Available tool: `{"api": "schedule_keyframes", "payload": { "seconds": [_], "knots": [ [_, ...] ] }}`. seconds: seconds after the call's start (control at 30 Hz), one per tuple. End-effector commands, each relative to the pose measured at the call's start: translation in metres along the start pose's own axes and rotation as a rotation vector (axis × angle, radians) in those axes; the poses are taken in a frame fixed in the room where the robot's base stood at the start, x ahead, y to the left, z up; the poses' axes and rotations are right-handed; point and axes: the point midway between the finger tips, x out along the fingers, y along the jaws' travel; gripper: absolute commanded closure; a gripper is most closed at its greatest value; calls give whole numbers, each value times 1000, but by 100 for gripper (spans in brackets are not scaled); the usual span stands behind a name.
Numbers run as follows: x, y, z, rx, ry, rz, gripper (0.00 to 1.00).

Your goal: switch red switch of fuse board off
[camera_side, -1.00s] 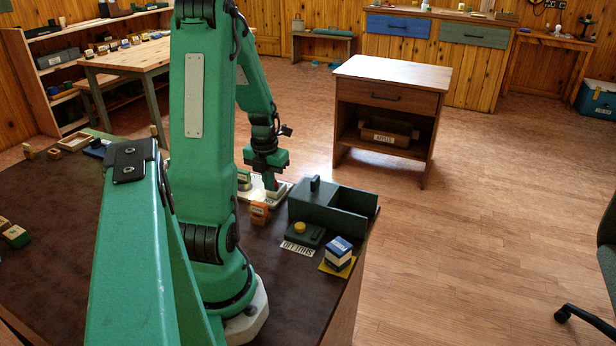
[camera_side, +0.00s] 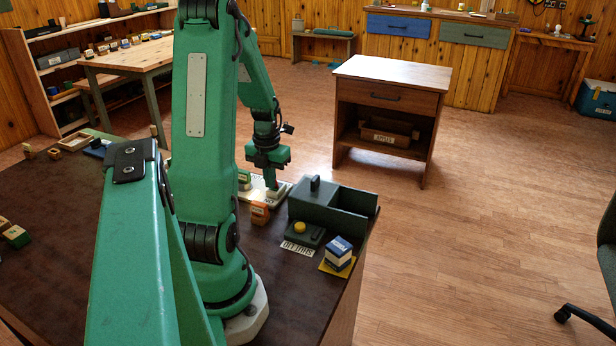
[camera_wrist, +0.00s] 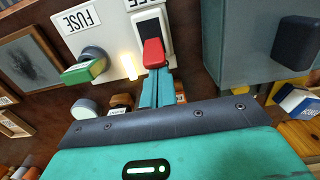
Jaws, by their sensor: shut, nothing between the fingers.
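The fuse board (camera_wrist: 108,35) is a pale plate with a FUSE label in the wrist view; part of it shows beside my gripper in the side view (camera_side: 256,196). The red switch (camera_wrist: 153,53) sits in a black slot on a white housing. A green-handled knob (camera_wrist: 86,70) and a small glowing lamp (camera_wrist: 130,66) are to its left. My gripper (camera_wrist: 158,82) is shut and empty, its fingertips at the near end of the red switch; I cannot tell whether they touch. In the side view my gripper (camera_side: 272,184) is low over the board and hides the switch.
An orange block (camera_side: 260,213), a yellow-button box (camera_side: 302,234) and a blue-white cube (camera_side: 338,252) are in front. A wooden cabinet (camera_side: 388,110) stands behind on the floor.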

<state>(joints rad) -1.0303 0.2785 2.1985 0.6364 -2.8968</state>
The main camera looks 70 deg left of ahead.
Motion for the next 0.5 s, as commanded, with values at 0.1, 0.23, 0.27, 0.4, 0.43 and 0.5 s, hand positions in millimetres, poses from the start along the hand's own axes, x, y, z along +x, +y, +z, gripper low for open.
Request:
{"api": "schedule_keyframes", "payload": {
  "seconds": [0.1,0.23,0.27,0.4,0.43,0.5],
  "knots": [
    [0,0,1,0,11,-3,100],
    [-1,0,2,0,24,-6,100],
    [-1,0,2,0,27,-7,100],
    [-2,0,3,0,45,-11,100],
    [-2,0,4,0,51,-13,100],
    [-2,0,5,0,67,-17,100]
  ]
}}
